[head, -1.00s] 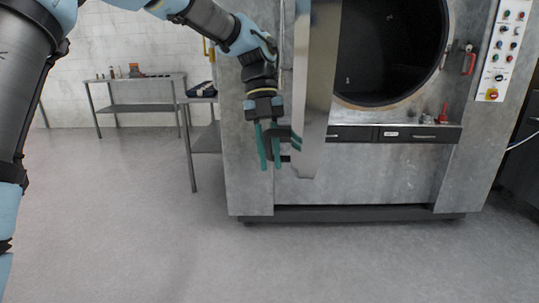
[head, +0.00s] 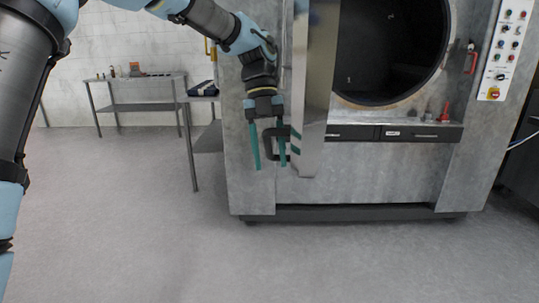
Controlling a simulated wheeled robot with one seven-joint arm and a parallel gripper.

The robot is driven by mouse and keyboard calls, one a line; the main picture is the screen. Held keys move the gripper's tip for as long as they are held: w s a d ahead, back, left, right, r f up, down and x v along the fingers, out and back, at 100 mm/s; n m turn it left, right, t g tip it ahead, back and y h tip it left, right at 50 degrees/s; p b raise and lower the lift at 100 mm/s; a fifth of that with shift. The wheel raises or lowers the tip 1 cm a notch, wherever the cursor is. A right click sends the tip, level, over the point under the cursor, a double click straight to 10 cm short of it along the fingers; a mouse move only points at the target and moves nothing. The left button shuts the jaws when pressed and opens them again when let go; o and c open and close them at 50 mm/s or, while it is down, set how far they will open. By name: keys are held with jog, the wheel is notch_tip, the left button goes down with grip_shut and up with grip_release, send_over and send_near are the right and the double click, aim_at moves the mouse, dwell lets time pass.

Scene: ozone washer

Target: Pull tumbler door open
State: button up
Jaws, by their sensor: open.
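The tumbler door (head: 318,85) is a shiny metal panel, swung out from the washer and seen nearly edge-on. The dark round drum opening (head: 385,50) shows to its right. A black door handle (head: 268,146) sticks out to the left of the door's lower part. My gripper (head: 269,165) points down beside the door's left side, with its two teal fingers spread apart. The right finger overlaps the handle in the picture; I cannot tell if they touch. The door's hinge is hidden.
The grey washer body (head: 390,175) stands behind the door, with a red-handled latch (head: 471,60) and a control panel (head: 507,45) at right. A metal table (head: 140,78) stands at the back left. The floor in front (head: 300,260) is clear.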

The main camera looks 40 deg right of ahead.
jog(key=v, duration=1)
jog(key=shift+w+r+b, duration=0.2)
jog(key=shift+r+b, duration=0.15)
jog(key=shift+b, duration=0.1)
jog(key=w+a+f+n+t+h, duration=0.1)
jog(key=w+a+f+n, duration=0.55)
jog(key=a+n, duration=0.4)
jog(key=w+a+f+n+t+h, duration=0.1)
jog(key=w+a+f+n+t, duration=0.1)
jog(key=w+a+f+n, duration=0.6)
jog(key=s+a+f+n+t, duration=0.1)
jog(key=s+a+f+n, duration=0.1)
jog(key=a+n, duration=0.6)
jog(key=s+a+f+n+t, duration=0.1)
jog(key=s+a+n, duration=0.3)
jog(key=a+n, duration=0.4)
jog(key=s+a+f+n, duration=0.3)
jog(key=a+n, duration=0.5)
jog(key=a, duration=0.1)
jog(key=shift+f+t, duration=0.35)
jog(key=shift+t, duration=0.05)
